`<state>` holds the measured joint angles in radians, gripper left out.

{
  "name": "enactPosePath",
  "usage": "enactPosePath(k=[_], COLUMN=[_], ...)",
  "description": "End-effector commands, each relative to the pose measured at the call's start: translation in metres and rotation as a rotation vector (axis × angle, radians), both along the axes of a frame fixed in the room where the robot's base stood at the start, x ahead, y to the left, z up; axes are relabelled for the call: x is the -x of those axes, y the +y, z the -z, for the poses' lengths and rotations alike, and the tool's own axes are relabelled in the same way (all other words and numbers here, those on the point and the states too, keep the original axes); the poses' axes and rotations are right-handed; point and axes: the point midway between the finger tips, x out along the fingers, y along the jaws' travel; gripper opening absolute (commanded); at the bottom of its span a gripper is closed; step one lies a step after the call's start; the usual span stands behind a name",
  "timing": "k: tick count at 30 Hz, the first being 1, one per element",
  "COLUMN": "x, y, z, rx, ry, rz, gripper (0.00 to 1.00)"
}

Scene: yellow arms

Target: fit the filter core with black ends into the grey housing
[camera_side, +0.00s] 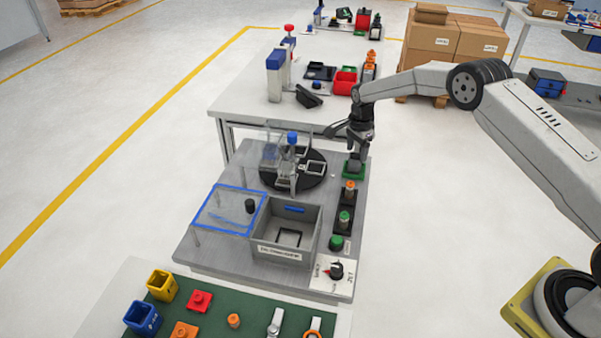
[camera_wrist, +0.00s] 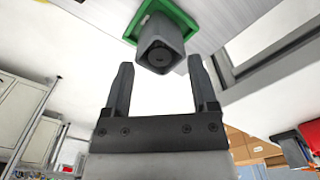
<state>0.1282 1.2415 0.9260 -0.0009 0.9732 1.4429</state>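My gripper (camera_wrist: 161,75) is open and empty, its two dark fingers apart. In the wrist view a dark grey, square-sided part (camera_wrist: 158,48) with a round mark in its end face stands on a green base, beyond and between the fingertips. In the side view this part (camera_side: 354,166) is just below my gripper (camera_side: 359,147); whether it is the filter core, I cannot tell. A grey open-topped box (camera_side: 285,237) with a white label stands at the front of the bench; it may be the housing. No core with clearly black ends can be made out.
A black round plate (camera_side: 310,178) carries a clear and grey fixture with a blue-topped part (camera_side: 292,138). A blue-edged clear panel (camera_side: 222,212) lies left of the box. Orange-topped (camera_side: 350,187) and green-topped (camera_side: 344,217) pieces line the right edge, near a black knob (camera_side: 336,270).

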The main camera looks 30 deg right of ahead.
Motion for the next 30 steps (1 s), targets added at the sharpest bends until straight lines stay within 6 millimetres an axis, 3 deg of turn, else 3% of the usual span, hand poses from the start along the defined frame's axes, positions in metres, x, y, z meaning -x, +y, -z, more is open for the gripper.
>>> enactPosePath(k=[14, 30], x=[0.0, 0.0], y=[0.0, 0.0], z=[-0.009, -0.07], rx=[0.0, 0.0], ry=[0.0, -0.001], rz=[0.0, 0.0], gripper=[0.74, 0.74])
